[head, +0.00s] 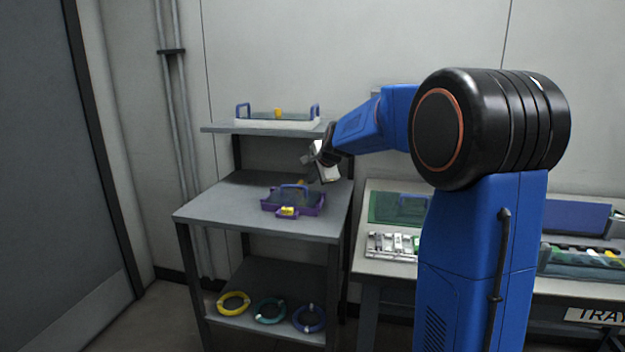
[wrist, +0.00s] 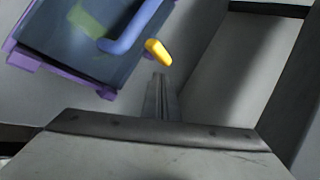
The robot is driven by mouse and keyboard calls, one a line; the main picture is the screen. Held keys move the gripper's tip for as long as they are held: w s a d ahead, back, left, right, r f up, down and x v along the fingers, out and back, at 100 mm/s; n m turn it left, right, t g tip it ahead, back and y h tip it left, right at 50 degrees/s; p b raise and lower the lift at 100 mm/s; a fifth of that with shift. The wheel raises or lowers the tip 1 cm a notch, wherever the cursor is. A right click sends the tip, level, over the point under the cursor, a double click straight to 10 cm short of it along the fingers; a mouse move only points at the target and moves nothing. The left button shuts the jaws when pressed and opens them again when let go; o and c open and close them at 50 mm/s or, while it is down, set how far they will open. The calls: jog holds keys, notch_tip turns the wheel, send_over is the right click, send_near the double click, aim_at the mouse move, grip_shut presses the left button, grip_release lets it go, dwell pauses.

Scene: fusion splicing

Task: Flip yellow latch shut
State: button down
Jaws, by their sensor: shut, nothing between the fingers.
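A purple tray (head: 318,211) with a dark see-through lid and a blue handle (head: 293,187) sits on the grey shelf unit's middle top. It fills the upper left of the wrist view (wrist: 22,55), where the blue handle (wrist: 128,38) also shows. The yellow latch (wrist: 158,52) sticks out beside the tray's right edge in the wrist view; a small yellow bit of it shows behind the tray in the head view (head: 301,182). My gripper (head: 309,160) is shut and empty. Its fingertips (wrist: 160,78) point at the latch, just short of it in the picture; contact is unclear.
An upper shelf (head: 222,128) holds a clear-lidded tray with blue handles and another yellow latch (head: 278,113). Yellow, green and blue coils lie on the bottom shelf (head: 262,277). A workbench with more trays stands at right. The middle shelf's left side is clear.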

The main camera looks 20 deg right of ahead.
jog(key=shift+a, duration=0.1)
jog(key=shift+s+a, duration=0.3)
jog(key=shift+a, duration=0.35)
jog(key=v, duration=1.7)
jog(key=shift+r, duration=0.15)
jog(key=shift+s, duration=0.25)
jog(key=s+a+f+n+g, duration=0.1)
jog(key=s+a+f+n, duration=0.2)
jog(key=s, duration=0.9)
jog(key=s+a+f+n+g, duration=0.2)
jog(key=s+a+f+n, duration=0.1)
jog(key=s+f+n, duration=0.6)
jog(key=s+a+f+n+g, duration=0.1)
jog(key=s+a+f+n, duration=0.2)
jog(key=s+f, duration=0.8)
jog(key=s+n, duration=0.2)
jog(key=s, duration=0.4)
jog(key=shift+s+n+g, duration=0.2)
jog(key=shift+n+g, duration=0.1)
jog(key=shift+n, duration=0.1)
